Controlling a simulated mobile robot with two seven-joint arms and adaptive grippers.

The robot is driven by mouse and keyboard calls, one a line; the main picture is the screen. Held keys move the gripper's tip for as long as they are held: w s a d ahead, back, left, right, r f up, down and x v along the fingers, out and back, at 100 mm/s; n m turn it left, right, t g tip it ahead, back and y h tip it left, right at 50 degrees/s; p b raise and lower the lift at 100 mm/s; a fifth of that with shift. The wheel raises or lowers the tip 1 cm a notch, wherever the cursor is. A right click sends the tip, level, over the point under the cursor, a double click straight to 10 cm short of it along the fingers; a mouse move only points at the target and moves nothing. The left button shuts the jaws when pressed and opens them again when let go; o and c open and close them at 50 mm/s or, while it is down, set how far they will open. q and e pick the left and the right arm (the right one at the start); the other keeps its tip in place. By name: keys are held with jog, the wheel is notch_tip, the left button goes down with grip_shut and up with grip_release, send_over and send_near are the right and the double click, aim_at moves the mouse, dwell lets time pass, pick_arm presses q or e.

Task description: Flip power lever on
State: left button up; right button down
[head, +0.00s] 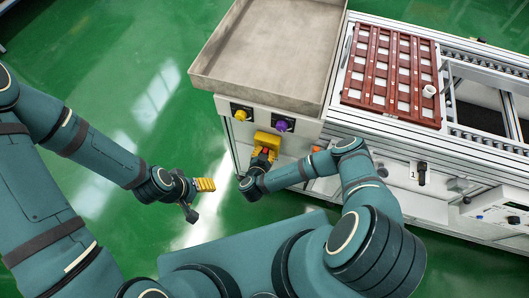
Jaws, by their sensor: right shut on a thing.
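A yellow power box (268,141) is on the front of the grey cabinet, below two knobs. A small red part, which looks like its lever (266,150), shows at the box. My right gripper (263,157) is at the box front, shut on the lever; its fingers hide most of it, so I cannot tell the lever's exact position. My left gripper (203,198) hangs over the green floor, left of the cabinet and apart from everything. Its yellow ribbed finger pad and a dark finger stand apart, so it looks open and empty.
A yellow knob (241,115) and a purple knob (282,125) sit just above the box. An empty grey tray (268,50) tops the cabinet. The green floor at left is clear.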

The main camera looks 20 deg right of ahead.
jog(key=shift+s+d+m+p, duration=0.1)
jog(key=shift+m+p, duration=0.25)
jog(key=shift+m, duration=0.05)
jog(key=m+t+y, duration=0.1)
jog(key=m, duration=0.1)
jog(key=shift+s+d+f+m+t+y, duration=0.1)
jog(key=shift+s+f+m+t+y, duration=0.05)
jog(key=shift+f+m+t+y, duration=0.2)
jog(key=c, duration=0.9)
grip_release()
jog(key=shift+r, duration=0.1)
jog(key=v, duration=1.1)
jog(key=shift+s+r, duration=0.15)
jog(key=shift+s, duration=0.2)
